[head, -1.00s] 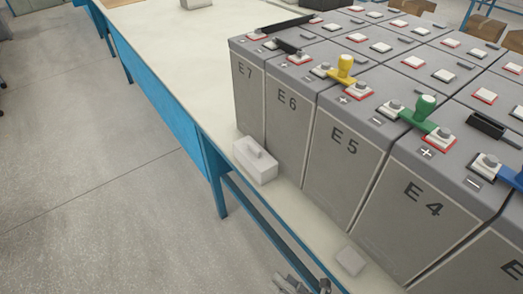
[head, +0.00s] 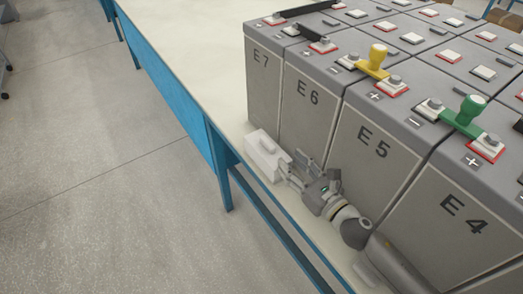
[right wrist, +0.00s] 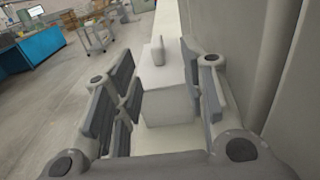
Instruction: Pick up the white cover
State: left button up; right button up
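The white cover (head: 264,158), a small block with a raised grip on top, stands upright on the bench ledge in front of cells E7 and E6. My right gripper (head: 291,168) is at the cover's near end, low over the ledge. In the right wrist view my right gripper (right wrist: 160,100) is open, with its grey fingers spread on both sides. The white cover (right wrist: 168,93) shows ahead between them, and its raised grip points up. I cannot tell whether any finger touches it. My left gripper is not in view.
Grey battery cells with the E5 face (head: 372,150) form a wall right beside my right arm. The bench's blue edge (head: 215,150) drops to open floor on the left. A second pale block (head: 366,268) is partly hidden by my right arm. The bench top (head: 190,60) beyond is clear.

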aim_at(274, 148)
jog(key=x, duration=0.3)
jog(key=shift+w+a+r+p, duration=0.2)
jog(key=shift+w+a+p, duration=0.05)
jog(key=shift+a+p, duration=0.1)
jog(key=shift+w+a+f, duration=0.15)
jog(key=shift+w+a, duration=0.2)
jog(key=shift+w, duration=0.15)
jog(key=p+x, duration=0.1)
jog(key=x, duration=0.3)
jog(key=shift+w+a+f, duration=0.1)
jog(key=shift+a, duration=0.2)
jog(key=shift+w+a, duration=0.15)
jog(key=shift+w, duration=0.1)
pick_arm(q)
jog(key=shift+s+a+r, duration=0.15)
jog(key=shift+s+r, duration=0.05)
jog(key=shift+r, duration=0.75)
pick_arm(e)
grip_shut()
